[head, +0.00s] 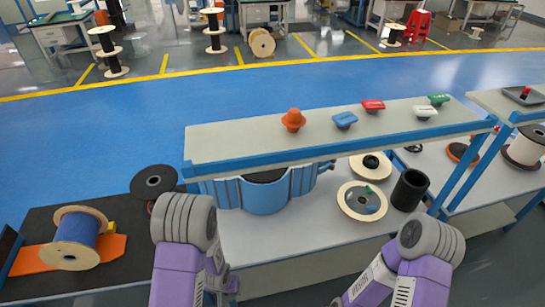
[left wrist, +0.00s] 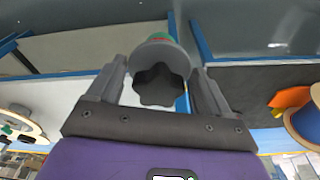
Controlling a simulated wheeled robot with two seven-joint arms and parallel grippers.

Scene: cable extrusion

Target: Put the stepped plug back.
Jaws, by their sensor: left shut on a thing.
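In the left wrist view my left gripper (left wrist: 160,82) is shut on a round plug (left wrist: 157,56), which I take to be the stepped plug. It has a grey rim, a dark star-shaped end facing the camera, and a little green and red at its far end. Its steps are hidden. In the head view my left forearm covers most of that hand, and the plug does not show there. My right arm comes in at the lower right, but its gripper fingers are not in view.
A cable spool (head: 75,238) sits at the left.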

